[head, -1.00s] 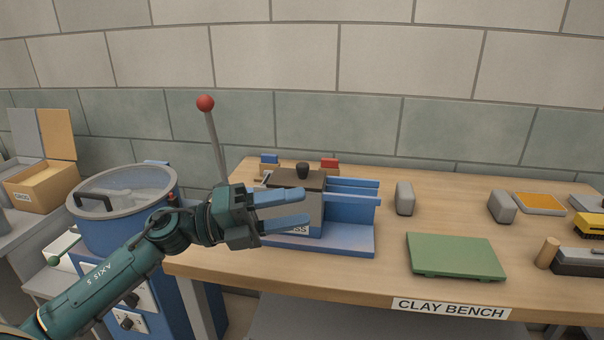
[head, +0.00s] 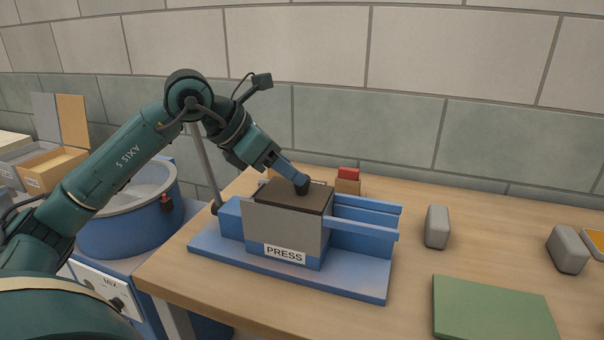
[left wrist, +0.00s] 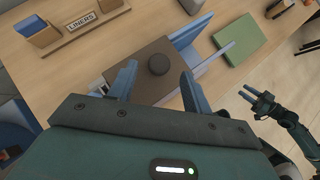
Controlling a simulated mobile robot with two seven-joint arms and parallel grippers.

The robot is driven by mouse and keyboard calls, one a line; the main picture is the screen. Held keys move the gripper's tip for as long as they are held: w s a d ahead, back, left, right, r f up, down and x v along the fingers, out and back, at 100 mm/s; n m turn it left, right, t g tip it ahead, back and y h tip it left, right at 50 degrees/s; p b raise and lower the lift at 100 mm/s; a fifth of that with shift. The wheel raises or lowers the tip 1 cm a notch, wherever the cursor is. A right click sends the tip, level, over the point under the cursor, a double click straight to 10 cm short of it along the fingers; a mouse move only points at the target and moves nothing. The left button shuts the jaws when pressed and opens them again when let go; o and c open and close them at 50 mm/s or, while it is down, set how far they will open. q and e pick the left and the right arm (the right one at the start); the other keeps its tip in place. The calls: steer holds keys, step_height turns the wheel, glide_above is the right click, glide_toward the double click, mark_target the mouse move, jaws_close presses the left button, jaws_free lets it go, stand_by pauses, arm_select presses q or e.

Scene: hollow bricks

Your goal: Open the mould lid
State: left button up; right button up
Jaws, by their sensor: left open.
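The mould lid (head: 279,196) is a dark brown plate lying flat on top of the blue and grey press (head: 350,270), which carries a PRESS label. A black knob (head: 302,188) stands on the lid. My left gripper (head: 295,178) reaches down to the knob from the upper left. In the left wrist view, my left gripper (left wrist: 158,75) is open, with one blue finger on each side of the knob (left wrist: 159,64) and gaps showing. The lid also shows there (left wrist: 150,83). My right gripper (left wrist: 260,97) shows at the right of that view, its blue fingers apart and empty.
A grey lever (head: 203,160) rises at the press's left. A red block (head: 348,173) stands behind the press; a LINERS holder (left wrist: 88,32) shows in the wrist view. Grey blocks (head: 437,227) and a green board (head: 492,310) lie to the right. A round drum (head: 120,225) stands left.

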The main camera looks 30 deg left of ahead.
arm_select(q)
steer(key=x, duration=0.4)
steer(key=shift+w+d+f, duration=0.15)
steer(key=shift+w+f, duration=0.15)
jaws_close()
stand_by(0.3)
